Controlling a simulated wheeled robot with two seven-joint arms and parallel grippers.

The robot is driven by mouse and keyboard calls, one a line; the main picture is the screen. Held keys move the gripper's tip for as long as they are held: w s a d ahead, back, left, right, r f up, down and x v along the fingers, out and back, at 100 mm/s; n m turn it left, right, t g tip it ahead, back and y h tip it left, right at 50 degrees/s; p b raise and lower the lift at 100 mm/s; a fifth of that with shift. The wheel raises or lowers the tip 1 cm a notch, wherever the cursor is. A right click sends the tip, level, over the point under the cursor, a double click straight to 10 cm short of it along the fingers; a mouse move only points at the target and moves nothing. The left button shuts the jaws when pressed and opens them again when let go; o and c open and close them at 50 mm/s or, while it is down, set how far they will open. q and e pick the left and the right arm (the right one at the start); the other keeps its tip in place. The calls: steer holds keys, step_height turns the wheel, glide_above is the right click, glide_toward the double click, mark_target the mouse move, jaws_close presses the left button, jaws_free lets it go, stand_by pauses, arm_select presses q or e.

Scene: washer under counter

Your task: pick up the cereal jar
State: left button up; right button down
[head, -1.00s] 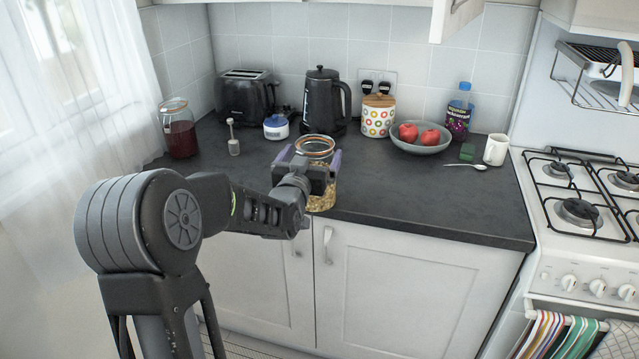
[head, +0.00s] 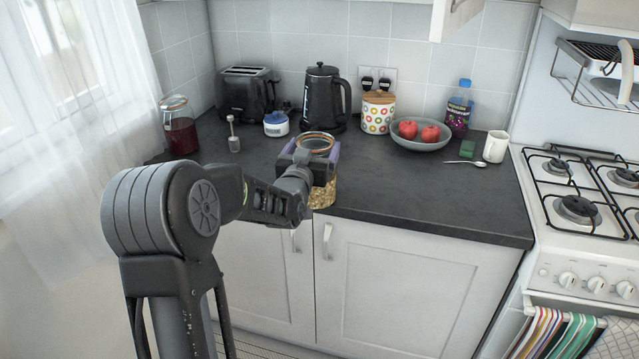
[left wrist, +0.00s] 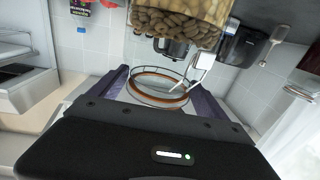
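The cereal jar (head: 321,195) is a clear glass jar with an orange ring at its top and cereal in its lower part. It is upright near the counter's front edge, partly hidden by my left gripper. My left gripper (head: 310,160) has its purple fingers on either side of the jar's upper part and looks shut on it. In the left wrist view the jar's cereal (left wrist: 178,25) shows at the top and the orange ring (left wrist: 160,85) lies between the fingers. I cannot tell whether its base touches the counter. My right gripper is not in view.
On the dark counter (head: 430,200) stand a jar of red contents (head: 181,135), a toaster (head: 246,95), a kettle (head: 322,100), a patterned canister (head: 377,115), a fruit bowl (head: 420,143), a bottle (head: 458,110) and a white mug (head: 496,146). The counter right of the cereal jar is clear.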

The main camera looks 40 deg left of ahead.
arm_select(q)
steer(key=shift+d, duration=0.1)
steer(key=c, duration=1.5)
steer(key=shift+r, duration=0.15)
steer(key=shift+c, duration=0.3)
steer(key=shift+r, duration=0.1)
step_height(320, 180, up, 10)
steer(key=shift+f, duration=0.1)
